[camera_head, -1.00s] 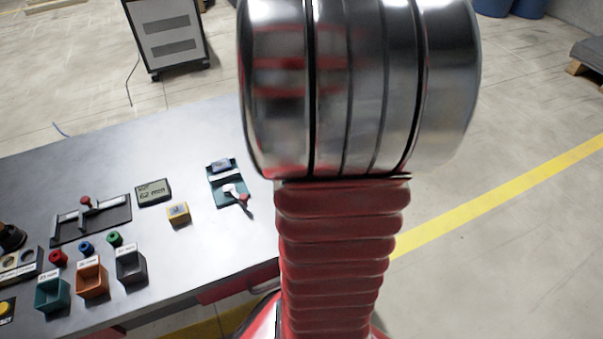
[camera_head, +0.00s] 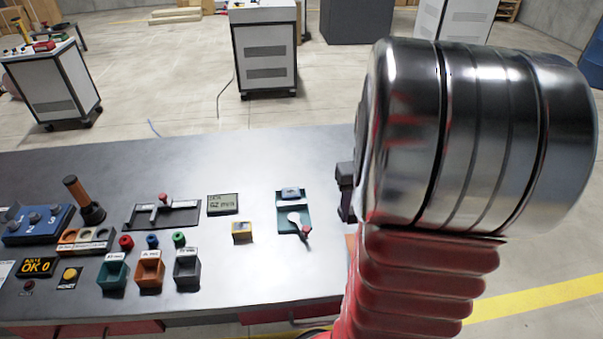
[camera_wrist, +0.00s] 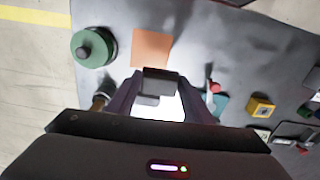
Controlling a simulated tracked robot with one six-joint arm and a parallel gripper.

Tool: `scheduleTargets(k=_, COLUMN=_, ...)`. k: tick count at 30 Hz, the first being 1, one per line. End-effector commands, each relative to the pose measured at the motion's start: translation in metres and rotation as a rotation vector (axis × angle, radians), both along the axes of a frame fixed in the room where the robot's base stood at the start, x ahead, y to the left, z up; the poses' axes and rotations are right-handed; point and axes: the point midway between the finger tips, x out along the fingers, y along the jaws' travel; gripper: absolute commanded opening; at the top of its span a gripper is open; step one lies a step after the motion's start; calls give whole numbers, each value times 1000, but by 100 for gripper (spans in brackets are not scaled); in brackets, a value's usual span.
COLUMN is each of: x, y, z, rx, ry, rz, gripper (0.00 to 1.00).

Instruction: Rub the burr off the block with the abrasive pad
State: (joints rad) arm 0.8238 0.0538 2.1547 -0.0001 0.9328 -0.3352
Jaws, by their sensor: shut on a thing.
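My gripper (camera_wrist: 158,98) is shut on a dark grey block (camera_wrist: 158,82) in the wrist view. The block sits between the fingertips, above the grey table; I cannot make out a burr on it. A flat orange square (camera_wrist: 152,47), which looks like the abrasive pad, lies on the table just beyond the block. In the head view only a small orange patch (camera_head: 351,244) shows beside my arm. My arm hides most of that area there, and a dark part of my gripper (camera_head: 345,190) shows at its left edge.
A green round object (camera_wrist: 95,47) with a dark knob stands left of the orange square in the wrist view. A teal tray (camera_head: 281,224) with a red-ended tool (camera_head: 301,226) lies left of my arm. A yellow block (camera_head: 242,231), display (camera_head: 223,204) and several bins stand farther left.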

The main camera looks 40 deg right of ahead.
Motion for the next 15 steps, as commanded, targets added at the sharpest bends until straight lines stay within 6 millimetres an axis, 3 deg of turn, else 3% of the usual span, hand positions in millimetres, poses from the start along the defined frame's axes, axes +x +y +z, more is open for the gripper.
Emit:
scheduleTargets(k=8, x=77, y=37, z=-5, rx=0, ry=1, rz=114, gripper=28)
scheduleTargets(k=15, x=138, y=84, z=-11, rx=0, ry=1, rz=208, gripper=28)
